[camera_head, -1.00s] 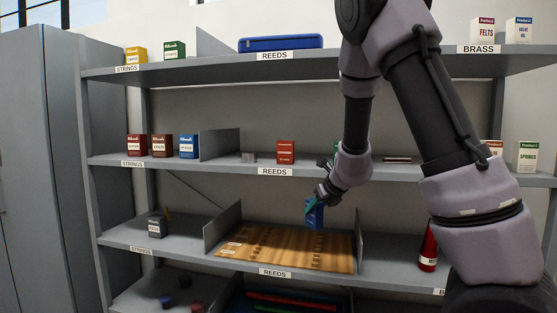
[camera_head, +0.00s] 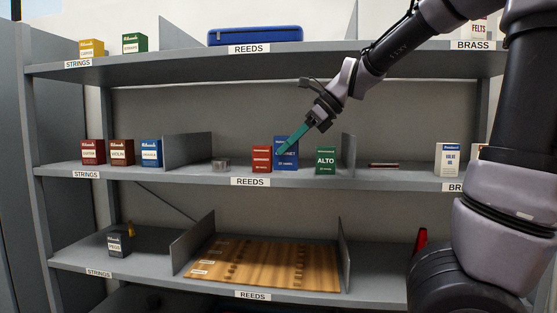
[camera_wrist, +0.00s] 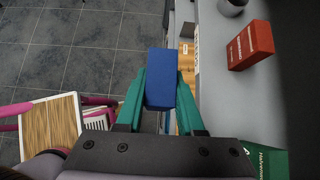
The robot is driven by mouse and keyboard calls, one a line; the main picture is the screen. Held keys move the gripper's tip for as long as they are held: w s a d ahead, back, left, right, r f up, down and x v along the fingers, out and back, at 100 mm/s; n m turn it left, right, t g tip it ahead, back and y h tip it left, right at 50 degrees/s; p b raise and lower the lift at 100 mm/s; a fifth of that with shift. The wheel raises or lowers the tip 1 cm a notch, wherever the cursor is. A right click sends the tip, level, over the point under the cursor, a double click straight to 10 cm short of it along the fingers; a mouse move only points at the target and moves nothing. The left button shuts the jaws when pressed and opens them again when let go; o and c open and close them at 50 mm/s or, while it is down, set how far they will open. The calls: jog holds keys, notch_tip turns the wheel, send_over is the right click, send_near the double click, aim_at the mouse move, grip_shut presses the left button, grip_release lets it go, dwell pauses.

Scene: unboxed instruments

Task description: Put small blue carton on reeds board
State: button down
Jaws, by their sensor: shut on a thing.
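The small blue carton (camera_head: 287,160) is held upright between the green fingers of my gripper (camera_head: 290,147). In the head view it appears between the red carton (camera_head: 262,159) and the green ALTO carton (camera_head: 326,160). The wrist view shows the blue carton (camera_wrist: 160,75) between both fingers (camera_wrist: 161,90), out in front of the middle shelf's edge, with floor behind it. The wooden reeds board (camera_head: 265,264) lies flat on the lower shelf, between two dividers, with nothing standing on it. A strip of the board (camera_wrist: 187,60) shows in the wrist view.
The middle shelf (camera_head: 220,178) is above the board. Grey dividers (camera_head: 192,243) and (camera_head: 343,255) flank the board. A black carton (camera_head: 118,243) stands left on the lower shelf. The red carton (camera_wrist: 250,45) is close to my gripper in the wrist view.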

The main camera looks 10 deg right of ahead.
jog(key=shift+w+d+f, duration=0.6)
jog(key=shift+w+d, duration=0.25)
jog(key=shift+w, duration=1.7)
jog(key=shift+w+d+f, duration=0.55)
jog(key=shift+w+d, duration=0.25)
jog(key=shift+w, duration=1.8)
jog(key=shift+w+d+f, duration=0.6)
jog(key=shift+w+d, duration=0.25)
jog(key=shift+w, duration=1.7)
jog(key=shift+f, duration=0.1)
jog(key=c, duration=0.5)
grip_release()
jog(key=shift+f, duration=0.1)
jog(key=v, duration=0.7)
jog(key=shift+s+d+r, duration=0.1)
jog(key=shift+d+r, duration=0.05)
jog(key=shift+r, duration=0.25)
